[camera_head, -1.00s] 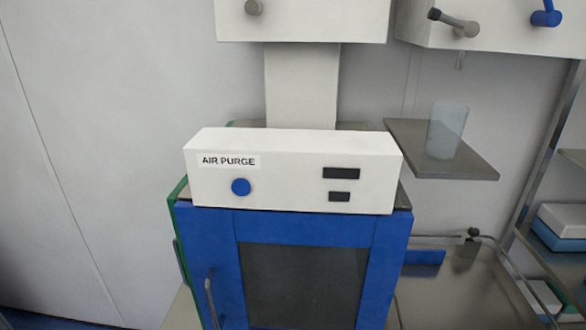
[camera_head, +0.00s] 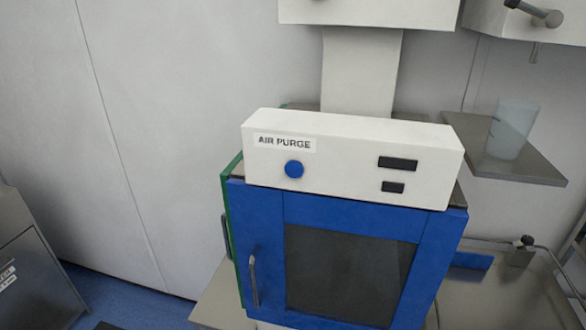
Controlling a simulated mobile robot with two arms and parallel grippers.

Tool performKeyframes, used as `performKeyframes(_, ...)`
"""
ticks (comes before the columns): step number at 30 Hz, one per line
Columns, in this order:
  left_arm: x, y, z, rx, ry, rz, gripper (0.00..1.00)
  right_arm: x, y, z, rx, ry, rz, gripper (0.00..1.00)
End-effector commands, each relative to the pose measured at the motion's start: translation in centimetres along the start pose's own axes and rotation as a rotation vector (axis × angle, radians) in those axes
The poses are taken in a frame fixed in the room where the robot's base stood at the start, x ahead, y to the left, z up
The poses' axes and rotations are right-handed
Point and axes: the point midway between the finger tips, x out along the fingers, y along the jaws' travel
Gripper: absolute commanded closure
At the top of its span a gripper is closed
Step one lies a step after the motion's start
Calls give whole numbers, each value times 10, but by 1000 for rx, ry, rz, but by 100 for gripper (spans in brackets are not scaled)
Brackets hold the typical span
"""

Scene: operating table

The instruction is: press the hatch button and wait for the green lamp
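A white control box (camera_head: 350,165) labelled AIR PURGE sits on top of a blue-framed hatch (camera_head: 255,225). A round blue button (camera_head: 293,169) is on the box's front, below the label. Two dark rectangles, an upper one (camera_head: 398,163) and a lower one (camera_head: 392,187), are on the right of the same face. No green light shows on them. The hatch door with its dark window (camera_head: 345,275) looks shut, and a metal handle (camera_head: 253,280) is on its left. Neither of my grippers is in view.
A grey shelf (camera_head: 520,168) with a translucent cup (camera_head: 512,130) is at the right. A steel counter (camera_head: 500,300) lies below it. A metal cabinet (camera_head: 35,265) stands at the lower left. Blue floor (camera_head: 130,295) shows between it and the hatch.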

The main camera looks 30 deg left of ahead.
Motion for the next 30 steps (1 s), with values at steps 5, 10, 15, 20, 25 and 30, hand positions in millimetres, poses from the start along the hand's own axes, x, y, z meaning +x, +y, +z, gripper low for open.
performKeyframes(5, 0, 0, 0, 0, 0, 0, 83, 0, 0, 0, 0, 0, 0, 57)
performKeyframes(10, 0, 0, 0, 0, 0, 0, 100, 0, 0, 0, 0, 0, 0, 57)
performKeyframes(15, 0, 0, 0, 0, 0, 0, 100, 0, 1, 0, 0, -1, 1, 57)
performKeyframes(20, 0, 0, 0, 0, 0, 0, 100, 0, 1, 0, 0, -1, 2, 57)
performKeyframes(25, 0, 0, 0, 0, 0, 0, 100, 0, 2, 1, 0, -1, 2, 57)
performKeyframes(30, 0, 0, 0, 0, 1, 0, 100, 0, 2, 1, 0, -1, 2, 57)
